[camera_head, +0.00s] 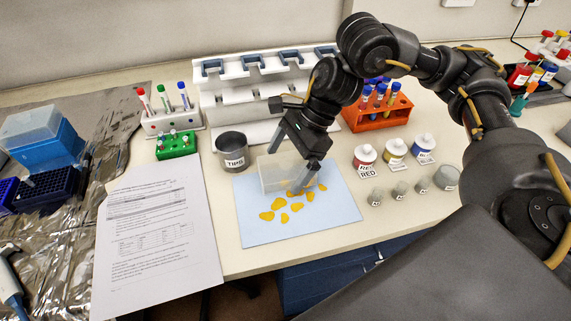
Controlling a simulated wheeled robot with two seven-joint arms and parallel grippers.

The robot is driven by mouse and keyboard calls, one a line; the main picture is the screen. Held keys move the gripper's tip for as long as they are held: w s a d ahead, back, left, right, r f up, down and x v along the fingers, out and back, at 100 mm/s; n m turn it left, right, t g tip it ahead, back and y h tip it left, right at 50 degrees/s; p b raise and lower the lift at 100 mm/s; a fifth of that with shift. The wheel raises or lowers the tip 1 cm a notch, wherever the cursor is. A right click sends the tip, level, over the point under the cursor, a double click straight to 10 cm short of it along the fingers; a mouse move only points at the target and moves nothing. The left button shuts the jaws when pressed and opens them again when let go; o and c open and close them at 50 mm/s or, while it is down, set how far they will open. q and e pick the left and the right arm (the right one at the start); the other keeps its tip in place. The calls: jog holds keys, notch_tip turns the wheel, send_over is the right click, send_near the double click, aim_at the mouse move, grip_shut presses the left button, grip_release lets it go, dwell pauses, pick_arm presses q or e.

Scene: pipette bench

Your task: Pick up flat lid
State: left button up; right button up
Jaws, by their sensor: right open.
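My right gripper (283,171) is over the light blue mat (335,205), pointing down with its fingers apart. It is at a clear, see-through box-shaped piece (268,183) on the mat and hides part of it. One finger is in front of its right side; I cannot tell whether they touch. I cannot make out for certain a separate flat lid. Several yellow pieces (281,218) lie on the mat in front of the clear piece. My left gripper is not in view.
A dark cup labelled TIPS (233,151) stands left of the mat, by a green rack (176,147). An orange tube rack (377,112) and labelled jars (364,160) stand to the right. Printed paper (155,240) lies left. A white pipette stand (235,100) is behind.

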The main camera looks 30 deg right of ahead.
aim_at(286, 162)
jog(key=shift+f, duration=0.25)
jog(key=shift+a, duration=0.1)
jog(key=c, duration=0.9)
jog(key=shift+r, duration=0.4)
notch_tip(286, 162, up, 8)
jog(key=shift+r+b, duration=0.25)
jog(key=shift+b, duration=0.05)
jog(key=shift+r, duration=0.4)
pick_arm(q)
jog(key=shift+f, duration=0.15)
pick_arm(e)
jog(key=shift+s, duration=0.1)
